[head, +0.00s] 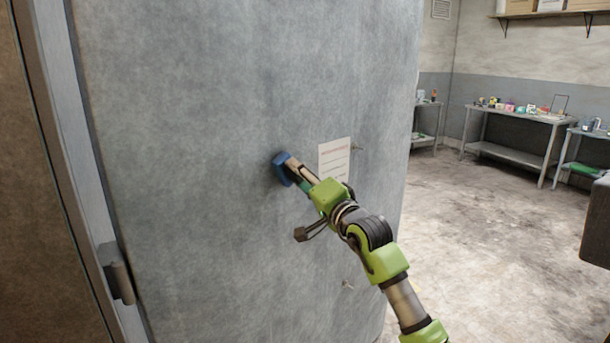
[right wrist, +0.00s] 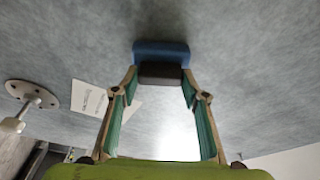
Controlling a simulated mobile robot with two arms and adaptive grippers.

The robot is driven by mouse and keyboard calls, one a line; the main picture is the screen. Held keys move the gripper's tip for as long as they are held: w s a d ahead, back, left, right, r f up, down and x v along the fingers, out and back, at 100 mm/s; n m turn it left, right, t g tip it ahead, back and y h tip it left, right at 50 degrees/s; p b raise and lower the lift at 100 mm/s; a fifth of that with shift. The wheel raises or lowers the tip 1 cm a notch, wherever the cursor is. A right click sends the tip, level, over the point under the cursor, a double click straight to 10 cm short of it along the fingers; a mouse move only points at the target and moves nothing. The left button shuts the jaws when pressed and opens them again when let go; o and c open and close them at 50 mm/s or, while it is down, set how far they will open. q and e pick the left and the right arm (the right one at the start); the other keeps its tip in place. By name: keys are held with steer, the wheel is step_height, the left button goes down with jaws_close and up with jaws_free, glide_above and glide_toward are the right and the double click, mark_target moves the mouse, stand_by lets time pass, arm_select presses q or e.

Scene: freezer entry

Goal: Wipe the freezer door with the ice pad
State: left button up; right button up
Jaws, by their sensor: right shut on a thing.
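The ice pad (head: 284,168) is a blue pad, set against the grey freezer door (head: 200,120) near the middle of the head view. In the right wrist view the blue pad (right wrist: 161,52) lies flat at the door surface, with a dark grip block (right wrist: 161,74) on its near side. My right gripper (head: 294,172) is shut on this block, its fingertips at the block's two sides. The exact contact between pad and door is partly hidden. My left gripper is not in view.
A paper notice (head: 335,160) is on the door just right of my right gripper. A round metal mount with a rod (right wrist: 32,95) stands out from the door. A hinge (head: 117,283) is at the lower left. Metal tables (head: 515,116) stand far back; the floor (head: 480,230) between is clear.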

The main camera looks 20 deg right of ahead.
steer(key=shift+s+a, duration=0.3)
steer(key=shift+a, duration=0.55)
steer(key=shift+s+a, duration=0.3)
steer(key=shift+a, duration=0.5)
steer(key=s+a+p, duration=0.3)
steer(key=a+p, duration=0.5)
steer(key=a, duration=0.1)
steer(key=shift+s+a, duration=0.15)
steer(key=shift+a, duration=0.05)
